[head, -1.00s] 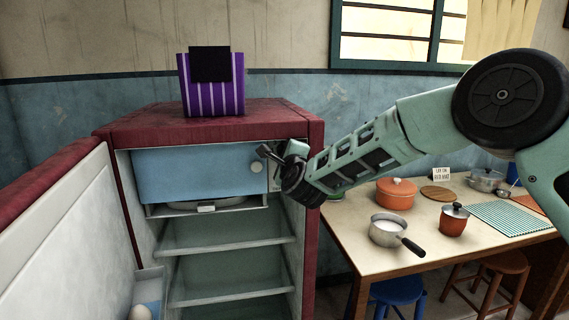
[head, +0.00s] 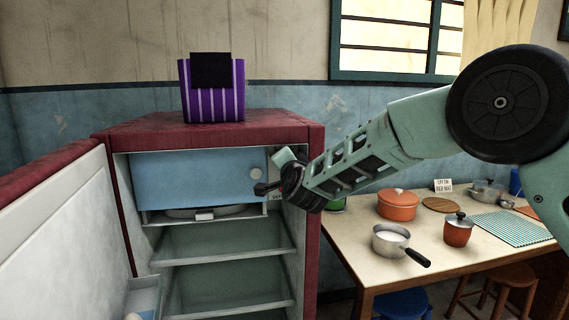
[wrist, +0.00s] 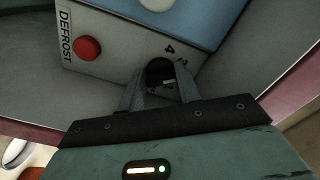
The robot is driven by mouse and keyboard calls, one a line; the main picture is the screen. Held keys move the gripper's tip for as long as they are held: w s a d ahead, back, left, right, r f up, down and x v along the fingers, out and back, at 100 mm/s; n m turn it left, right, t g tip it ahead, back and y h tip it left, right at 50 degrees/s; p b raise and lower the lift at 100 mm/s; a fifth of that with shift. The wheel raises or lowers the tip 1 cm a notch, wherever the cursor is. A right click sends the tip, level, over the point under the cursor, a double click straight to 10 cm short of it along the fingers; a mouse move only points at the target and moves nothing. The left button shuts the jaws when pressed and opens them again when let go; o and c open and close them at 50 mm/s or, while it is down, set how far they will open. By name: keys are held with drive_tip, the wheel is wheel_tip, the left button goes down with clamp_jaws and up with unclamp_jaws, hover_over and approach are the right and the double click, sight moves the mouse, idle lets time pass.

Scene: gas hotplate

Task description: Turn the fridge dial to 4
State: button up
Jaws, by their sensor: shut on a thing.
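The fridge (head: 315,170) stands open, with its door (head: 60,230) swung to the left. A pale control panel (wrist: 105,50) carries a red button (wrist: 87,48) beside the word DEFROST. The dark fridge dial (wrist: 160,72) is on this panel, with printed numbers near it, one of them a 4. My gripper (wrist: 160,82) is shut on the dial, one finger on each side. I cannot tell which number the dial points to. In the head view my gripper (head: 262,188) reaches in at the fridge's upper right, and it hides the dial.
A blue freezer flap (head: 195,180) is left of my gripper. The fridge's right wall is close beside my wrist. A purple striped container (head: 213,90) stands on top of the fridge. A table (head: 365,260) with pots is at the right.

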drive_tip(key=n, duration=0.5)
drive_tip(key=n+p, duration=0.1)
drive_tip(key=n, duration=0.5)
drive_tip(key=shift+d+f, duration=0.1)
drive_tip(key=shift+f, duration=0.1)
idle(0.4)
drive_tip(key=o, duration=0.7)
drive_tip(key=b+v, duration=0.2)
drive_tip(key=v, duration=1.5)
drive_tip(key=shift+s+b, duration=0.2)
drive_tip(key=shift+b, duration=0.15)
drive_tip(key=shift+d+r, duration=0.1)
drive_tip(key=shift+r, duration=0.05)
